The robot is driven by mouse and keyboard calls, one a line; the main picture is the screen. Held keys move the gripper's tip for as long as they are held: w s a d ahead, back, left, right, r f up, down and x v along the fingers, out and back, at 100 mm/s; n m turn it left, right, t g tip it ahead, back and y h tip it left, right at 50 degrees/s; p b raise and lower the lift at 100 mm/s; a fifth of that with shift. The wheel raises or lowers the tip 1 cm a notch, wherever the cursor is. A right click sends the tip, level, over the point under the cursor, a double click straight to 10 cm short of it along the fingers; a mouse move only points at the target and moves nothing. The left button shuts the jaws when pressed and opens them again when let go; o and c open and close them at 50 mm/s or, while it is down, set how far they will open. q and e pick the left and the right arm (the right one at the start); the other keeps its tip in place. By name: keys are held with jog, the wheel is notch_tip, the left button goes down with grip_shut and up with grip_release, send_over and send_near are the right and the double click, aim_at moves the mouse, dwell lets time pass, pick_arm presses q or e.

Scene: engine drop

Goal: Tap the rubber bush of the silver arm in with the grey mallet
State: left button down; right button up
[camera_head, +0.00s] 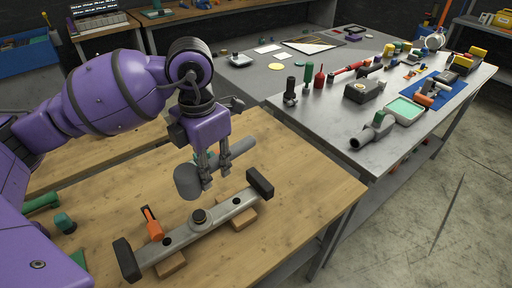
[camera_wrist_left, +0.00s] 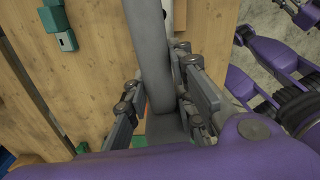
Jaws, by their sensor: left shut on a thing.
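The grey mallet is in my left gripper (camera_head: 216,173), which is shut on its handle (camera_head: 241,148). Its cylindrical head (camera_head: 187,183) hangs left of the fingers, above and slightly left of the silver arm's middle and apart from it. In the left wrist view the handle (camera_wrist_left: 149,60) runs between the fingers. The silver arm (camera_head: 218,211) lies diagonally on the wooden bench, with dark blocks at both ends. A round, dark-topped piece, apparently the rubber bush (camera_head: 198,215), stands up from its middle. My right gripper does not show.
Wooden blocks (camera_head: 243,220) support the silver arm. An orange-handled tool (camera_head: 152,224) stands by its left part. Green items (camera_head: 64,222) lie at the bench's left. The bench's right side (camera_head: 318,190) is clear. A metal table (camera_head: 385,165) with many tools stands beyond.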

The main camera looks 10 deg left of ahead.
pick_arm(q)
jog(key=shift+f, duration=0.15)
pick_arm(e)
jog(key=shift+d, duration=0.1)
